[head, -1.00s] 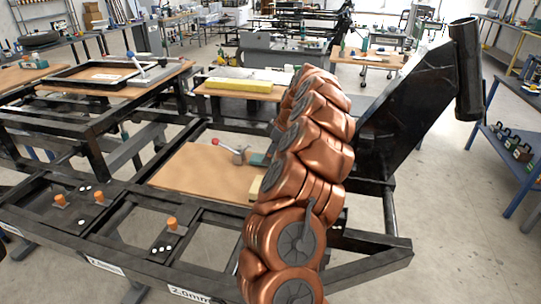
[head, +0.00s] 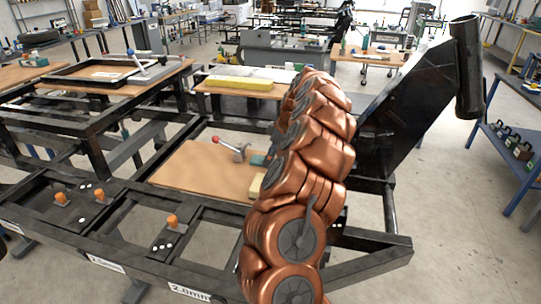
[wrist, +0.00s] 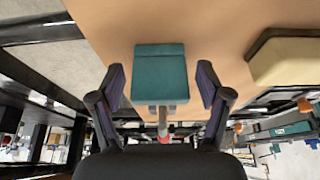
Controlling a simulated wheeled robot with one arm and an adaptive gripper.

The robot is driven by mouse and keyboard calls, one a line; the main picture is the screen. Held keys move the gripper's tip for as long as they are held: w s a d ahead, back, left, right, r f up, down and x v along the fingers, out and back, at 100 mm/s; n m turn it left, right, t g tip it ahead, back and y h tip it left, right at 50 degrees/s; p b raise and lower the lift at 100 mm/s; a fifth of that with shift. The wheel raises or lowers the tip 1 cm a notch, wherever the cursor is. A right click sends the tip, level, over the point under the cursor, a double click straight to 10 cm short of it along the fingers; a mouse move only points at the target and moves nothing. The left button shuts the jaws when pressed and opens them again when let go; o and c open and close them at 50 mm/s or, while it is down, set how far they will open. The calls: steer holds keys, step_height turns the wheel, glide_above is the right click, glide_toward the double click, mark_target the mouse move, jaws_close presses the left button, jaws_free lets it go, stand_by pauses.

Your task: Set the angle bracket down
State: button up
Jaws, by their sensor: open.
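My gripper (wrist: 160,74) is open in the wrist view, with one finger on each side of a teal block (wrist: 160,75). Gaps show between the block and both fingers. A rod with a red end (wrist: 163,127) shows below the block. In the head view, part of the teal block (head: 259,160) shows beside a grey clamp with a red-knobbed lever (head: 238,152), over a tan board (head: 185,172). My copper arm hides my gripper there. I cannot clearly make out an angle bracket in either view.
A cream block (wrist: 292,60) lies on the board to the right in the wrist view. A black steel frame (head: 130,203) with orange-topped fittings surrounds the board. A slanted black post with a tube (head: 467,70) stands at right. The board's left part is clear.

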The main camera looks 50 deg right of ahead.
steer(key=shift+r, duration=0.1)
steer(key=b+v, duration=0.1)
steer(key=v, duration=1.1)
steer(key=shift+b, duration=0.35)
steer(key=shift+a+r, duration=0.1)
steer(key=w+a+r+g+y, duration=0.1)
steer(key=w+a+r, duration=0.1)
steer(key=a, duration=1.1)
steer(key=w+a+r+g, duration=0.1)
steer(key=a+r, duration=0.1)
steer(key=a, duration=1.1)
steer(key=s+a+f+g, duration=0.1)
steer(key=s+a, duration=0.3)
steer(key=a, duration=0.2)
steer(key=s+a+f, duration=0.1)
steer(key=s+a, duration=0.2)
steer(key=a, duration=0.3)
steer(key=s+a+f+m+g+h, duration=0.1)
steer(key=s+f, duration=0.4)
steer(key=s, duration=0.6)
steer(key=s+a+f+m+g+h, duration=0.1)
steer(key=s+a+f+m, duration=0.3)
steer(key=s, duration=0.8)
steer(key=shift+s+a+f+g+h, duration=0.2)
steer(key=shift+a+f+g+h, duration=0.3)
steer(key=shift+f, duration=0.4)
